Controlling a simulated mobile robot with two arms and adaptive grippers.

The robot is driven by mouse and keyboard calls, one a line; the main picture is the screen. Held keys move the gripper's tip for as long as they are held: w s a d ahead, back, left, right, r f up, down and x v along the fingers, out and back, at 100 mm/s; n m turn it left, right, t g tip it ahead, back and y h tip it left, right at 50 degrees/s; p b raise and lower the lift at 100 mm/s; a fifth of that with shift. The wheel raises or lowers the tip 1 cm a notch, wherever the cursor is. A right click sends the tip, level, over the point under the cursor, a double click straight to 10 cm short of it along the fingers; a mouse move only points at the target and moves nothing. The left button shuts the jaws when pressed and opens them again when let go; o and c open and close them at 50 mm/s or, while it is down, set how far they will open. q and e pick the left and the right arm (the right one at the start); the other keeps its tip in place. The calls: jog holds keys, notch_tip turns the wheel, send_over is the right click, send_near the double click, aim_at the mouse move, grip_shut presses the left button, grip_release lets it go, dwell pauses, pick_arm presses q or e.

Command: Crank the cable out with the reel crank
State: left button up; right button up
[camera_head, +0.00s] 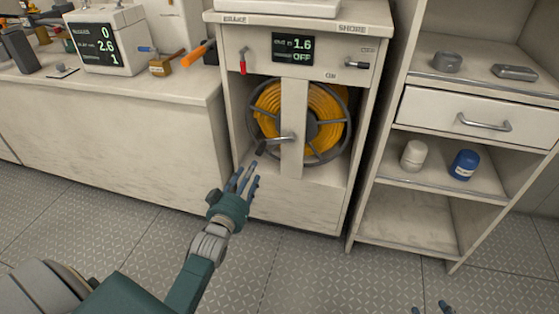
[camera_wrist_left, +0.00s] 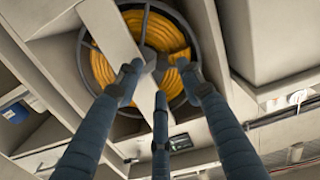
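The cable reel (camera_head: 268,100) holds orange cable and stands upright in the cabinet's open bay. A pale vertical bar (camera_head: 293,130) crosses its front. The reel crank (camera_head: 283,138) is a metal arm at the bar, with a dark handle pointing down-left. My left gripper (camera_head: 245,174) is open, with its fingers spread just below and left of the handle. In the left wrist view the fingertips (camera_wrist_left: 160,78) spread in front of the reel (camera_wrist_left: 175,35); I cannot tell whether they touch the crank. My right gripper (camera_head: 431,309) shows only separated fingertips at the bottom edge.
The cabinet display (camera_head: 298,48) reads 1.6 and OFF. A red-handled brake lever (camera_head: 243,62) is left of it, a shore switch (camera_head: 357,65) right. Shelves (camera_head: 440,185) with jars stand right; a cluttered counter (camera_head: 150,90) stands left. The floor in front is clear.

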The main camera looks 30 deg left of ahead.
aim_at(261, 149)
pick_arm(q)
jog(key=b+x, duration=0.1)
jog(key=x, duration=0.2)
jog(key=r+b+x, duration=0.1)
jog(key=x, duration=0.2)
jog(key=shift+w+r, duration=0.2)
jog(key=shift+w, duration=0.15)
jog(key=b+x, duration=0.1)
jog(key=x, duration=0.3)
jog(key=shift+w, duration=0.5)
pick_arm(e)
jog(key=w+a+r+t+y, duration=0.1)
jog(key=r+t, duration=0.3)
jog(key=r, duration=0.5)
jog(key=w+a+r+t+y, duration=0.1)
jog(key=w+r+t, duration=0.3)
jog(key=r, duration=0.4)
jog(key=shift+w+a+r+t, duration=0.3)
jog(key=shift+a+r+t, duration=0.15)
jog(key=shift+a, duration=0.25)
pick_arm(q)
jog(key=shift+c, duration=0.5)
pick_arm(e)
jog(key=shift+f, duration=0.1)
pick_arm(q)
grip_shut()
